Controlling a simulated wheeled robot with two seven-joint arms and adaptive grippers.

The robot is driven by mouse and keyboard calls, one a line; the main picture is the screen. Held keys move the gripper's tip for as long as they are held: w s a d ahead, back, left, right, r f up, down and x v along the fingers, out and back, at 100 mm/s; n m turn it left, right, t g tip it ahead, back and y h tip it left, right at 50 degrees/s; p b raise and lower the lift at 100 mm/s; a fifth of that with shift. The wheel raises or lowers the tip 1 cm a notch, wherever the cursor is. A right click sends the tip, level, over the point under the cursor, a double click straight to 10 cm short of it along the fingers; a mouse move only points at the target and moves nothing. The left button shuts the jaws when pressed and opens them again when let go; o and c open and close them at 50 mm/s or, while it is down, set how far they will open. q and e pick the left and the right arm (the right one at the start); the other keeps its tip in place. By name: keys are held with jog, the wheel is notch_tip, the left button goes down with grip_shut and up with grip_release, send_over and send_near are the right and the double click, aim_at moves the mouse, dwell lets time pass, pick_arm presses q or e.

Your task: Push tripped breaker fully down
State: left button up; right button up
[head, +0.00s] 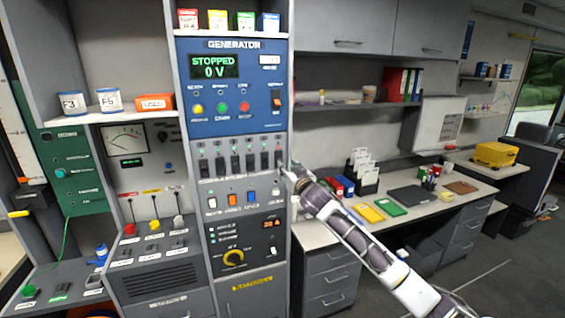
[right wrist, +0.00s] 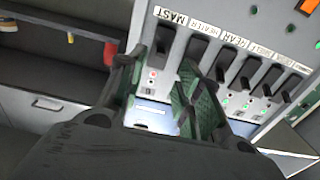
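A row of dark breakers (head: 235,163) runs across the grey panel of the generator column in the head view. In the right wrist view the picture is turned over, and the MAST breaker (right wrist: 163,40) is at the left end of the row. Its small light is red; the lights that show by the other breakers are green. My right gripper (head: 287,170) is at the right end of the row. In the right wrist view its two green-padded fingers (right wrist: 160,65) stand apart with nothing between them, in front of the MAST breaker. Contact and exact lever position cannot be told. My left gripper is out of view.
The generator display (head: 214,67) reads STOPPED 0 V. Coloured rocker switches (head: 232,199) and an orange-lit dial panel (head: 234,257) sit below the breakers. A desk (head: 400,215) with folders and a laptop stands to the right.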

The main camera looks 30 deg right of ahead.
jog(key=p+x, duration=0.1)
jog(key=x, duration=0.5)
jog(key=shift+p, duration=0.35)
jog(key=shift+w, duration=0.1)
jog(key=shift+c, duration=0.3)
grip_shut()
